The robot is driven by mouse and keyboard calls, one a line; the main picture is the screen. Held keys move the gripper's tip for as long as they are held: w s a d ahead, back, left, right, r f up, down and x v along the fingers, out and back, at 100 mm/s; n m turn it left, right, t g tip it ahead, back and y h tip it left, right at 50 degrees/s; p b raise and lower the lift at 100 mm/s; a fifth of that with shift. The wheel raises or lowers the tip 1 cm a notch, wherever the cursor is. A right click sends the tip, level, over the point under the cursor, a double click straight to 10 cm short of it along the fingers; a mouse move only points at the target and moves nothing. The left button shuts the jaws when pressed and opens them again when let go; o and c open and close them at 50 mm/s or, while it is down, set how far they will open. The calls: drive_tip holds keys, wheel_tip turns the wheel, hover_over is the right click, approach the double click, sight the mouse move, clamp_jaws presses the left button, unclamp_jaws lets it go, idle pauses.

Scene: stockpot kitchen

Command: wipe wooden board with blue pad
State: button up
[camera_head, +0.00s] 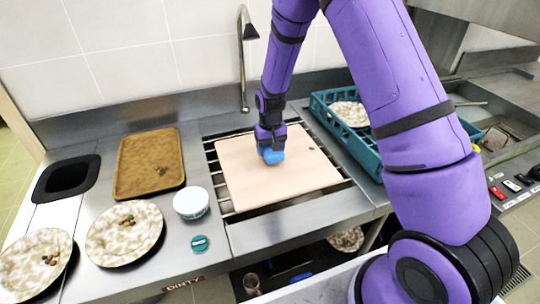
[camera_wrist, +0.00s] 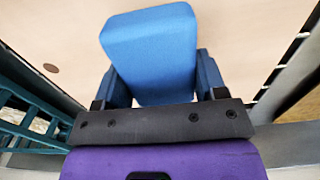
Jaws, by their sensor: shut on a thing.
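The wooden board (camera_head: 262,184) is pale and lies flat on the slatted rack over the sink. A small dark reddish spot (camera_head: 311,149) shows on its right part; the wrist view also shows this spot (camera_wrist: 50,68). My gripper (camera_head: 270,147) points down over the board's upper middle and is shut on the blue pad (camera_head: 274,156). The wrist view shows the pad (camera_wrist: 152,50) between my two fingers, close over the board. I cannot tell whether the pad touches the board.
A brown tray (camera_head: 148,190), two plates with food scraps (camera_head: 112,245) (camera_head: 22,275), a white bowl (camera_head: 191,203) and a teal round thing (camera_head: 200,243) are left of the board. A teal crate (camera_head: 368,159) holding a plate stands right. A tap (camera_head: 243,60) rises behind.

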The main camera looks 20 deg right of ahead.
drive_tip(key=shift+r, duration=2.75)
